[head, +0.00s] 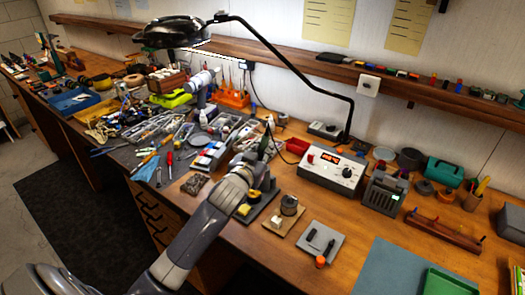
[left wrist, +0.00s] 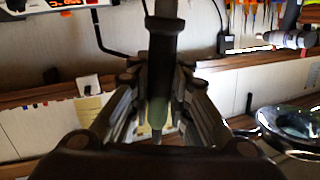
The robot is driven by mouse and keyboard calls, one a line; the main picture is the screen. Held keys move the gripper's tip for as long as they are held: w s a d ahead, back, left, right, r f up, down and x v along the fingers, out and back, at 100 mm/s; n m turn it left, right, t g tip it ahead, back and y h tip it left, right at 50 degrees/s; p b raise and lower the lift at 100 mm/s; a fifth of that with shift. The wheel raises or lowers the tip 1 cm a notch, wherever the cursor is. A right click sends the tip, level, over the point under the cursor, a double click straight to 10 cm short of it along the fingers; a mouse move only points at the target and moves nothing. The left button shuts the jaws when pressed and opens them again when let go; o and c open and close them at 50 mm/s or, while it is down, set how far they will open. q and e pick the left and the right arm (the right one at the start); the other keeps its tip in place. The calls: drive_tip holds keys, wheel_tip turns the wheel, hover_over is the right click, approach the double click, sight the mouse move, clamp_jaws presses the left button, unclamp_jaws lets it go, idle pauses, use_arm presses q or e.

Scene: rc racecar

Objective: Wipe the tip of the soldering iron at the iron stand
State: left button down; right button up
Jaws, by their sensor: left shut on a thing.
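My left gripper (head: 260,158) is above the iron stand (head: 262,203), in the middle of the head view. It is shut on the soldering iron (head: 266,142), which has a dark handle. In the left wrist view the iron (left wrist: 160,75) runs between the two fingers (left wrist: 155,112). The iron's tip is hidden or too small to make out. The iron stand is dark, with a yellow sponge (head: 243,209) at its front left; my wrist covers part of it. My right gripper is not in view.
The soldering station (head: 332,171) with a lit red display stands right of the stand. A solder spool (head: 289,205) on a wooden base is close to the stand's right. The magnifier lamp's black arm (head: 300,75) rises behind. Tools and trays crowd the bench's left.

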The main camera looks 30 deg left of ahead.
use_arm(q)
drive_tip(key=shift+r, duration=0.1)
idle(0.6)
drive_tip(key=shift+f, duration=0.65)
idle(1.3)
drive_tip(key=shift+f, duration=0.1)
idle(1.7)
